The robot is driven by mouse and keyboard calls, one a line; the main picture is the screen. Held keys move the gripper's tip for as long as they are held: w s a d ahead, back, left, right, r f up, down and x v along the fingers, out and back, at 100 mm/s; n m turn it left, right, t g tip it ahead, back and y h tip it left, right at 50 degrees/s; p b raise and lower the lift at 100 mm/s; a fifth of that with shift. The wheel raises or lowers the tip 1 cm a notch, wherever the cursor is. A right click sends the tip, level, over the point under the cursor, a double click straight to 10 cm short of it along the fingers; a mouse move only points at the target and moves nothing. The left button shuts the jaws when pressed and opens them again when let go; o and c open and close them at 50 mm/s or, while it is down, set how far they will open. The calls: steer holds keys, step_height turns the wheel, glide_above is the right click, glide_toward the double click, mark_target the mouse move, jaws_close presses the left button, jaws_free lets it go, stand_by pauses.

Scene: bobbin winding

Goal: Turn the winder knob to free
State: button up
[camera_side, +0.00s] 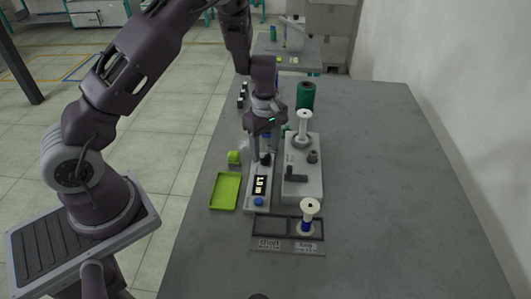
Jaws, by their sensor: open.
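The winder (303,185) is a light grey box right of the middle, with a white bobbin (304,122) upright at its far end. It carries a round dark knob (312,157) and a black bar-shaped knob (296,178) nearer the front; no setting marks are readable. My gripper (265,158) points down, open, left of the winder, over the far end of a narrow meter (251,192) with a lit display and blue button (258,201). A small dark part shows between the fingertips; I cannot tell whether they touch it. My gripper is apart from both winder knobs.
A bobbin with blue thread (308,227) stands in the "long" side of a dark sorting tray (262,246). A green tray (225,191) and a small green object (234,157) lie left. A green spool (306,95) stands behind. The table's right side (400,190) is clear.

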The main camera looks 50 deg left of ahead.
step_height(320, 180, down, 2)
steer(key=shift+f, duration=0.1)
jaws_close()
steer(key=shift+m, duration=0.4)
steer(key=m, duration=0.3)
steer(key=shift+m, duration=2.5)
